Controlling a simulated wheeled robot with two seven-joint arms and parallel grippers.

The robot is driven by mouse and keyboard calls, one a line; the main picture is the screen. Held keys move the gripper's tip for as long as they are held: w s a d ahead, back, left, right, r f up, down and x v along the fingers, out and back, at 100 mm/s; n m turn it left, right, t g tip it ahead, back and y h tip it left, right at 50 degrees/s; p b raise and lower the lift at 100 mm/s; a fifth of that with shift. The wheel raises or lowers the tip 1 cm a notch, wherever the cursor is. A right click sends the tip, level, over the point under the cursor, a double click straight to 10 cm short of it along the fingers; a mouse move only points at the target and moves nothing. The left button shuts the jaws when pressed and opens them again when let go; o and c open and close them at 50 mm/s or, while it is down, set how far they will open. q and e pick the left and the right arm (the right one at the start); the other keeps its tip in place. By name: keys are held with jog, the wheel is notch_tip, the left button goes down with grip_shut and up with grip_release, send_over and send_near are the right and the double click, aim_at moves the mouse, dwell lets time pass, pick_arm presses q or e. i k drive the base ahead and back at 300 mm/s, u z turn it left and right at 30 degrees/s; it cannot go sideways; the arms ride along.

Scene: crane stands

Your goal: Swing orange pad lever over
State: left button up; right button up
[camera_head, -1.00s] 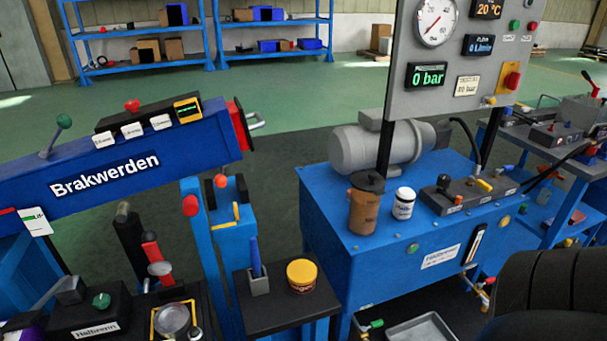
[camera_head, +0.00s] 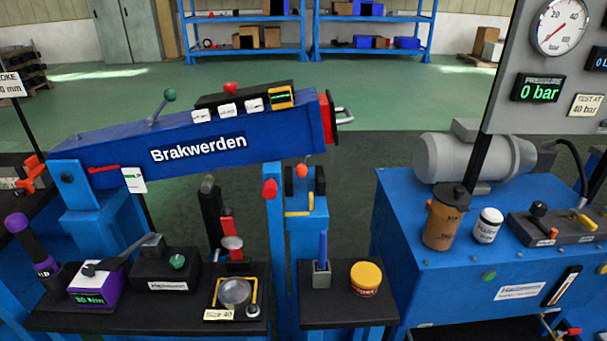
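Neither of my grippers shows in the head view. Several orange or reddish parts are in view, and I cannot tell which one is the orange pad lever. An orange handle-like part (camera_head: 32,174) sits on a grey unit at the far left. An orange-red ball knob (camera_head: 302,170) tops a blue post, with a yellow lever (camera_head: 298,213) below it. A red cylindrical end (camera_head: 270,189) sits on the neighbouring post. A blue crane arm (camera_head: 205,148) marked "Brakwerden" extends above, slightly tilted up to the right.
A dark bench (camera_head: 130,318) carries a purple gauge box (camera_head: 95,287), a green-knob box (camera_head: 168,277) and a round dish (camera_head: 234,292). A small dark table (camera_head: 345,312) holds a yellow-lidded jar (camera_head: 366,279). A blue pump cabinet (camera_head: 440,280) stands right. Green floor is open behind.

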aim_at(301, 169)
jog(key=k, duration=1.3)
jog(key=z, duration=0.7)
jog(key=i, duration=0.6)
jog(key=z, duration=0.45)
jog(key=i, duration=1.15)
jog(key=u, duration=0.75)
